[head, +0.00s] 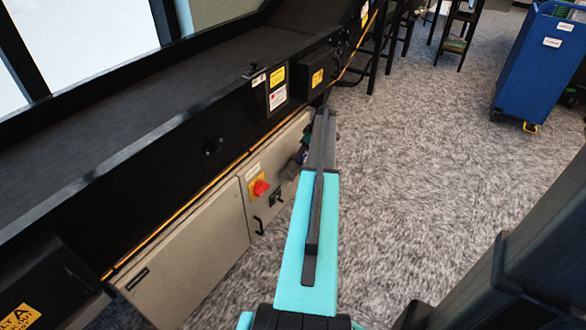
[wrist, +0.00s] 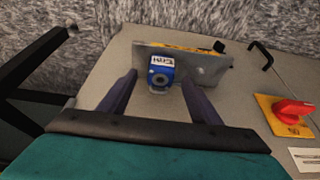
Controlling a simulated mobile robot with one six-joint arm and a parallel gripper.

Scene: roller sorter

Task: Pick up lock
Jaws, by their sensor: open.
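The lock (wrist: 161,66) is a small blue padlock with a white label, in the upper middle of the wrist view. It is at a grey metal plate (wrist: 212,68) with a yellow strip, on the beige cabinet. My gripper (wrist: 160,82) is open, with one dark finger on each side of the lock in the picture. Gaps show between the fingers and the lock, and I cannot tell how far the fingertips are from it in depth. In the head view my teal arm covers most of this spot, and I cannot make out the lock there.
A red rotary switch on a yellow plate (wrist: 285,116) and a black handle (wrist: 261,55) are to the right on the cabinet. The black conveyor (head: 150,105) runs above the cabinet (head: 190,250). Carpeted floor (head: 420,150) is free to the right, with a blue cart (head: 540,65) farther off.

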